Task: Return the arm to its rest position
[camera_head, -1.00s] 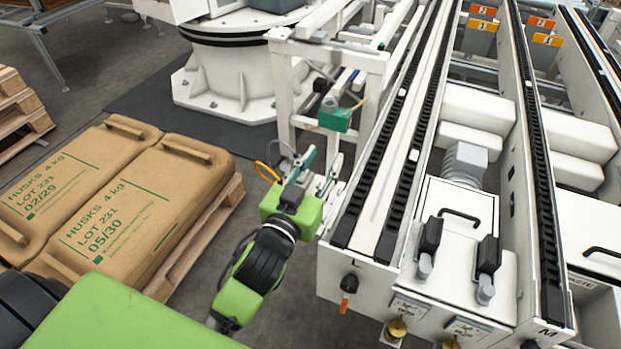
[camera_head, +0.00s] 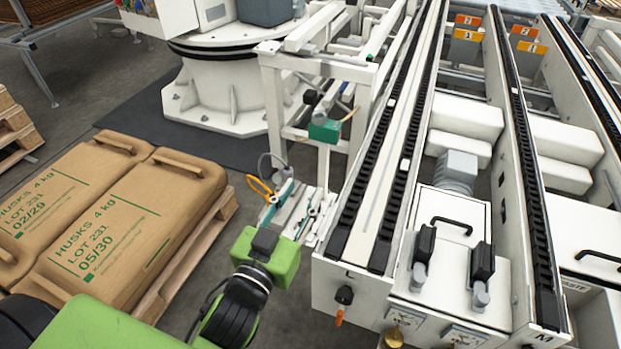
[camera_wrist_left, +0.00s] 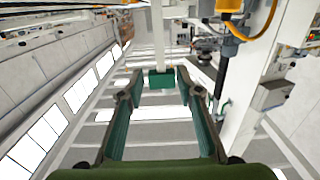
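My left gripper (camera_head: 293,208) reaches up between the sack pallet and the conveyor frame in the head view, with a green wrist body and grey-teal fingers. In the left wrist view the two teal fingers (camera_wrist_left: 160,105) stand wide apart with nothing between them, so it is open and empty. A small green box (camera_head: 324,130) on the white frame shows beyond the fingertips. It also shows in the left wrist view (camera_wrist_left: 162,79), seen through the gap and apart from the fingers. My right gripper is not in view.
Brown husk sacks (camera_head: 125,222) lie on a wooden pallet (camera_head: 190,262) at the left. The white conveyor (camera_head: 370,200) with black chains stands close to the right of the gripper. A white round machine base (camera_head: 225,85) stands behind. Grey floor shows between pallet and conveyor.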

